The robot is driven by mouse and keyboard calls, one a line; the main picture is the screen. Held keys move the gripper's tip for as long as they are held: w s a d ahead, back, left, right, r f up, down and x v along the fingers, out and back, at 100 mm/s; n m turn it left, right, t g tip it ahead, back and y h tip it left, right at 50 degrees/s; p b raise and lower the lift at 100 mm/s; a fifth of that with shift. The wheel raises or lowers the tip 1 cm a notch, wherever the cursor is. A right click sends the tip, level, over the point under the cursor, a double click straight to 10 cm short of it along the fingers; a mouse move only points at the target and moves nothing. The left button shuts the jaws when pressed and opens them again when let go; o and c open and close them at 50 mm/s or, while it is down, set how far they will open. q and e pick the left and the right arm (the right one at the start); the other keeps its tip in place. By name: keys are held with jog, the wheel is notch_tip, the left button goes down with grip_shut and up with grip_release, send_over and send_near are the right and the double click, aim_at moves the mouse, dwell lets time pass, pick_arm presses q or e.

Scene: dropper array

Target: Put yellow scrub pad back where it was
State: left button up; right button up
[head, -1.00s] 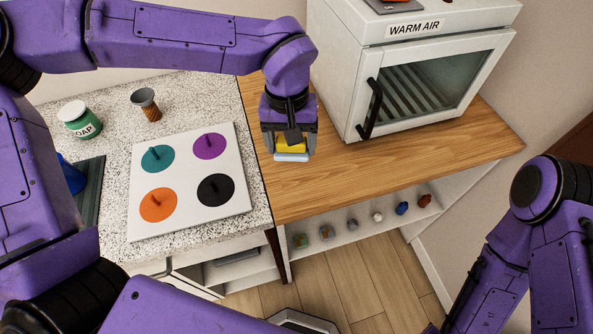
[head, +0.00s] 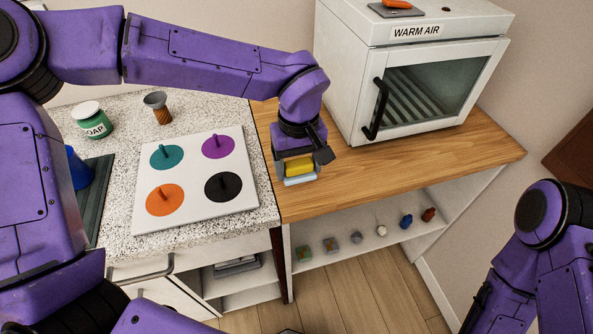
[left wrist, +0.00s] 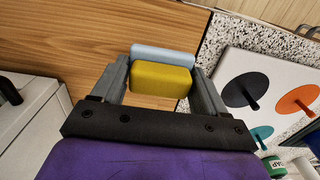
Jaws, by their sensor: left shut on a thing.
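The yellow scrub pad (head: 299,167) is between the fingers of my left gripper (head: 298,172), which is shut on it. In the left wrist view the pad (left wrist: 161,79) is a rounded yellow block gripped at both ends, with my left gripper's fingers (left wrist: 160,82) on either side. A light blue slab (left wrist: 164,55) lies against the pad's far side; I cannot tell if it is joined to it. The gripper is over the left end of the wooden counter, and its height is hard to judge. My right arm shows at the right, its gripper out of view.
A white oven (head: 345,75) labelled WARM AIR stands behind on the wooden counter (head: 400,160). Left are a white board (head: 233,205) with coloured knobbed discs, a soap jar (head: 92,122) and a cone-shaped thing (head: 160,108). Below is a shelf (head: 380,250) with several small items. The counter's front is clear.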

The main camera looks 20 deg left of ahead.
aim_at(297, 174)
pick_arm(q)
jog(key=f, duration=0.1)
jog(key=w+f, duration=0.1)
jog(key=f, duration=0.2)
jog(key=shift+w+a+f, duration=0.25)
jog(key=shift+a+f, duration=0.1)
jog(key=shift+s+r, duration=0.15)
jog(key=shift+s, duration=0.05)
jog(key=o, duration=1.1)
jog(key=shift+w+f, duration=0.1)
jog(key=shift+f, duration=0.15)
jog(key=shift+r, duration=0.1)
notch_tip(297, 174, up, 12)
jog(key=shift+r, duration=0.15)
